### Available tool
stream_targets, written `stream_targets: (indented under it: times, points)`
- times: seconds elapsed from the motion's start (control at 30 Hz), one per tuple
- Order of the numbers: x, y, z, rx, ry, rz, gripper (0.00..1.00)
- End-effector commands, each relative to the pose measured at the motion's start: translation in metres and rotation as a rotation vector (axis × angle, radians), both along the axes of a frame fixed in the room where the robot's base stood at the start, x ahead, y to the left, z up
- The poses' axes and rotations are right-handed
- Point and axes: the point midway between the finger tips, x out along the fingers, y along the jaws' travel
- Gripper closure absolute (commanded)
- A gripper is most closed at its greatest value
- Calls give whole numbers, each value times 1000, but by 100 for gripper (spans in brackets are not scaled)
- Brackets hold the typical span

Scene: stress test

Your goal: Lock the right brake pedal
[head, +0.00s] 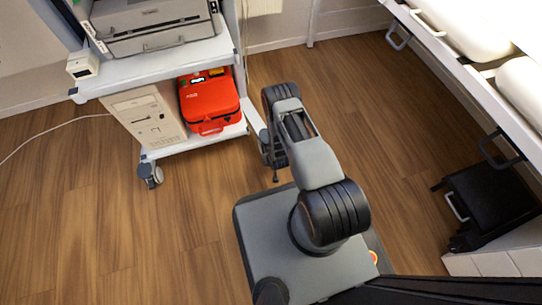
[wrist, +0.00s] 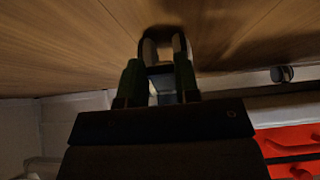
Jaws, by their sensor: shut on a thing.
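The cart's right castor (wrist: 180,45) is in the wrist view, just ahead of my gripper (wrist: 158,68). My two dark green fingers are on either side of a small pale part at the castor, which I take to be the right brake pedal (wrist: 160,71). They are shut on it. Shadow hides whether the pedal is up or down. In the head view my gripper (head: 275,174) is low beside the cart's right front corner. My arm hides the right castor there. The left castor (head: 150,173) shows at the front left and also in the wrist view (wrist: 282,74).
The white cart (head: 160,68) carries a printer (head: 150,25) on top, with a beige computer (head: 147,117) and a red case (head: 209,101) below. A bed (head: 470,75) and a black object (head: 488,200) stand at right. Wooden floor (head: 95,230) is clear at left.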

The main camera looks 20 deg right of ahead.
Motion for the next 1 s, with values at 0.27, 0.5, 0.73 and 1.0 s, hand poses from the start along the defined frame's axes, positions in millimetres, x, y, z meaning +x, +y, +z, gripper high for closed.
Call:
stream_targets:
  times: [0.27, 0.5, 0.73, 1.0]
  points:
    - [0, 0, -1, 0, -3, -1, 94]
    - [0, 0, -1, 0, -3, -1, 58]
    - [0, 0, 0, 1, -3, -1, 45]
    - [-2, 0, 9, 0, -4, 0, 45]
